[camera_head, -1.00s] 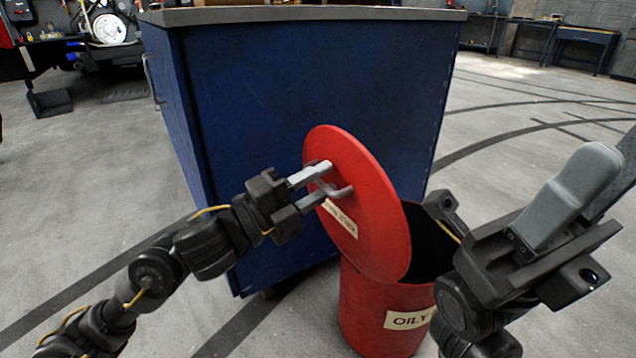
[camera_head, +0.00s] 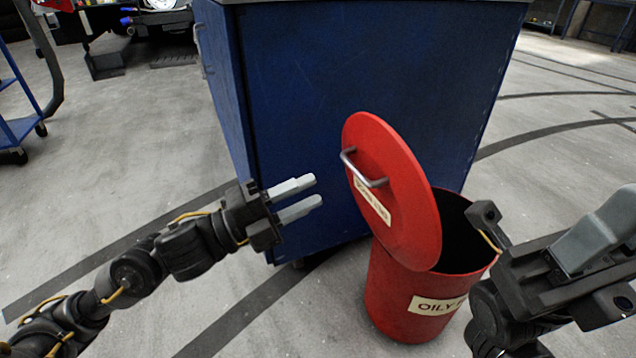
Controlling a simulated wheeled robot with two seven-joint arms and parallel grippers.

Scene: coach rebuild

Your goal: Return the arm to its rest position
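My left gripper (camera_head: 318,191) is open and empty, left of the red lid and apart from its handle. The red lid (camera_head: 402,170) stands tilted up at the left side of the red bin, with a metal handle (camera_head: 362,168) and a label on its face. The red bin (camera_head: 388,300) stands open on the floor with a label reading "OILY"; its inside is dark. My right arm comes in at the lower right, in front of the bin's right side. My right gripper (camera_head: 600,240) shows partly, cut by the right edge; I cannot tell its opening.
A blue cabinet (camera_head: 350,70) stands right behind the bin and lid. A blue cart (camera_head: 18,120) is at the far left. The grey floor (camera_head: 100,190) is clear to the left of the cabinet.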

